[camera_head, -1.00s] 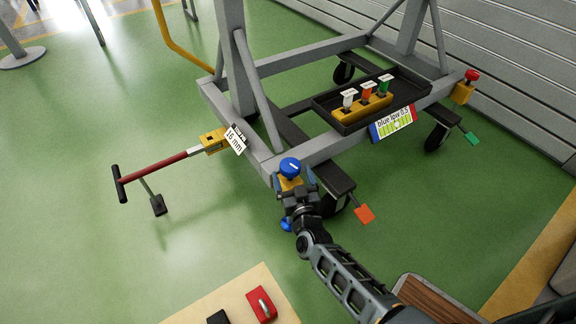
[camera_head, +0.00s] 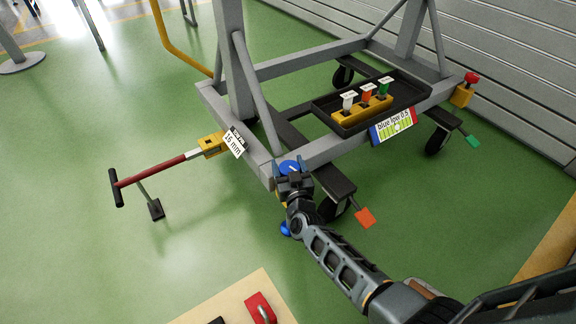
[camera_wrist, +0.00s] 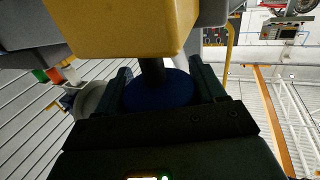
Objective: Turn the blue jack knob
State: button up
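The blue jack knob (camera_head: 289,165) tops a yellow jack at the near corner of the grey stand (camera_head: 322,149). It is a round knob with a white mark on top. My gripper (camera_head: 289,171) is at the knob, one finger on each side of it. In the wrist view the dark blue knob (camera_wrist: 158,92) sits between the fingers, below the jack's yellow block (camera_wrist: 120,25) on a dark stem. The fingers are apart and look open around the knob; contact is hard to tell. My gripper hides most of the jack in the head view.
A red-handled tow bar (camera_head: 152,171) with a "16 mm" tag (camera_head: 235,143) sticks out left. A black tray (camera_head: 345,127) holds a yellow block with coloured pegs; a "blue low 0.5" label (camera_head: 393,126) hangs below. An orange pedal (camera_head: 365,217) is close right of my wrist.

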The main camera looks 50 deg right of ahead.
jog(key=c, duration=0.5)
jog(key=shift+o, duration=0.2)
jog(key=shift+r+m+g+h+p, duration=0.25)
jog(key=shift+m+g+h+p, duration=0.2)
jog(key=shift+p, duration=0.55)
jog(key=shift+f+m+g+h, duration=0.2)
jog(key=shift+m+g+h, duration=0.15)
jog(key=shift+h, duration=0.2)
jog(key=shift+d, duration=0.1)
jog(key=o, duration=1)
jog(key=shift+s, duration=0.1)
jog(key=shift+c, duration=0.2)
jog(key=p+v, duration=0.3)
jog(key=v, duration=0.4)
jog(key=shift+s+a, duration=0.3)
